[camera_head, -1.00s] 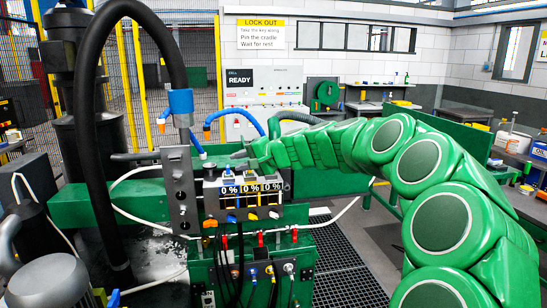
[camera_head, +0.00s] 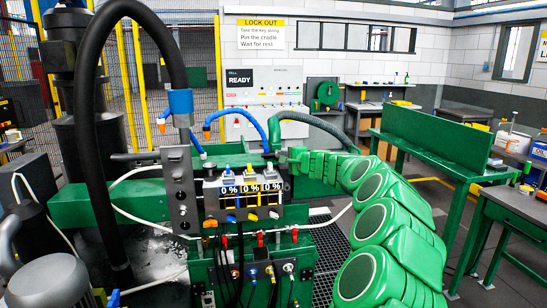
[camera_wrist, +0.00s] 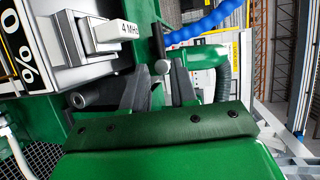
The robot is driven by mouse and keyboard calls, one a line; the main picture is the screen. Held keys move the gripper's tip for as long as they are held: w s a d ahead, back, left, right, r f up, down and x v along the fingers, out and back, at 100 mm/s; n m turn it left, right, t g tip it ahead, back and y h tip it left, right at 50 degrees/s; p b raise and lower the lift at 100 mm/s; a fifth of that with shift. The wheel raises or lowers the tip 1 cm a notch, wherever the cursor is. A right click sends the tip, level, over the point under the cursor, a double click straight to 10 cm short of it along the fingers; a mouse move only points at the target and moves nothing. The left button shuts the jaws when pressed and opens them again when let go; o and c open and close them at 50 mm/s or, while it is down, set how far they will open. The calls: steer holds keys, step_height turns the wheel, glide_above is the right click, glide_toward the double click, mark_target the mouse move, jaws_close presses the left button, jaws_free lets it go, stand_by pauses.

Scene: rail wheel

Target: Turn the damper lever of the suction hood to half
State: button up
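A green elbow with a grey ribbed hose, probably the suction hood (camera_head: 274,132), stands behind the machine; the elbow also shows in the wrist view (camera_wrist: 208,54). A short grey rod with a round end, possibly the damper lever (camera_wrist: 161,50), shows in the wrist view in front of green metal. My gripper (camera_wrist: 160,85) has its two dark fingers apart, with the rod's end appearing in the gap between them. I cannot tell whether they touch it. In the head view my gripper (camera_head: 285,160) is just right of the displays, its fingers too small to make out.
In the wrist view a pale block marked 4 MHz (camera_wrist: 118,33) is close to the left finger. A blue hose (camera_wrist: 200,25) passes above. A green bench (camera_head: 430,140) stands right of my arm.

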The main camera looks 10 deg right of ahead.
mark_target(272, 155)
steer(key=shift+x, duration=3.45)
jaws_close()
